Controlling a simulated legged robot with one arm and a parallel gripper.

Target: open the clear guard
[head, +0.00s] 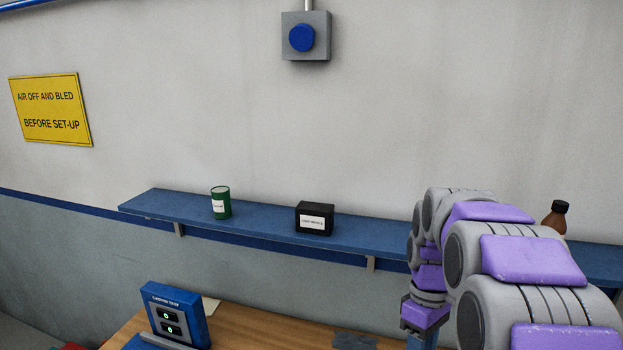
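No clear guard can be made out in the head view. My arm, grey with purple covers, rises from the lower right corner and bends down near the right side of the table. Whether the gripper holds anything is hidden.
A wooden table (262,330) bears a blue counter box (180,313) at lower left. A blue wall shelf (262,230) holds a green can (221,203), a black box (314,218) and a brown bottle (554,218). A blue button (302,37) and yellow sign (50,109) are above.

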